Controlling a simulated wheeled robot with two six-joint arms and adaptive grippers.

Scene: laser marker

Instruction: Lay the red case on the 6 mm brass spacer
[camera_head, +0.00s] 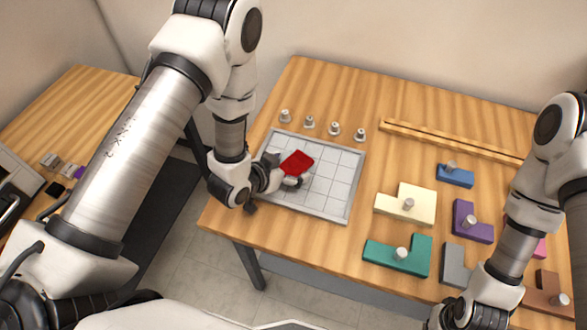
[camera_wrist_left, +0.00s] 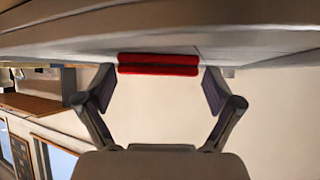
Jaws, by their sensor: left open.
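The red case (camera_head: 298,162) lies on the white gridded board on the main table. It also shows in the left wrist view as a red bar (camera_wrist_left: 158,64) between the two fingers. My left gripper (camera_head: 283,171) is open, low over the board, with its fingers on either side of the case's near end. A gap shows between case and fingers in the left wrist view (camera_wrist_left: 158,78). I cannot pick out the 6 mm brass spacer. My right arm comes in at the right, but its fingers are cut off by the bottom edge.
The gridded board (camera_head: 329,203) has bare squares right of the case. Several small knobbed weights (camera_head: 333,129) stand behind it. Several knobbed blocks, such as the teal one (camera_head: 417,255), lie to the right. A side table (camera_head: 95,95) at the left holds small plates (camera_head: 49,160).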

